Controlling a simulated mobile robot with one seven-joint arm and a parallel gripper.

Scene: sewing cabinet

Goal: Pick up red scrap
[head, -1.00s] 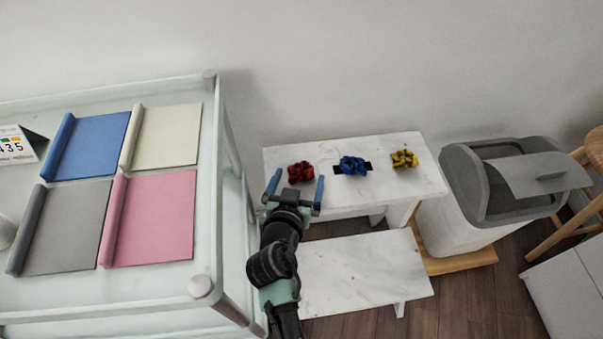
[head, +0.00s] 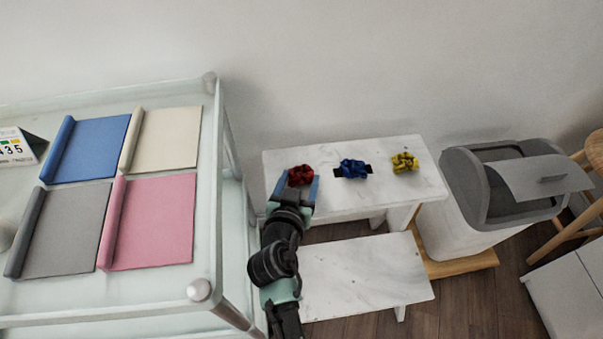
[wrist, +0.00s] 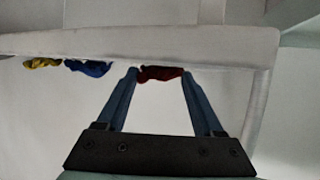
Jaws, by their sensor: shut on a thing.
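The red scrap (head: 301,174) is a crumpled piece of cloth at the left end of the white marbled bench top. My gripper (head: 298,184) reaches it from the front, with one blue finger on each side. In the wrist view my gripper (wrist: 160,76) has its fingers closed in on the sides of the red scrap (wrist: 160,73). The scrap is still at the level of the bench top; a clear gap under it does not show.
A blue scrap (head: 353,168) and a yellow scrap (head: 404,162) lie to the right on the bench (head: 420,183). A grey-lidded bin (head: 470,205) stands at the right. A glass-topped table (head: 208,240) with coloured fabric pieces is at the left.

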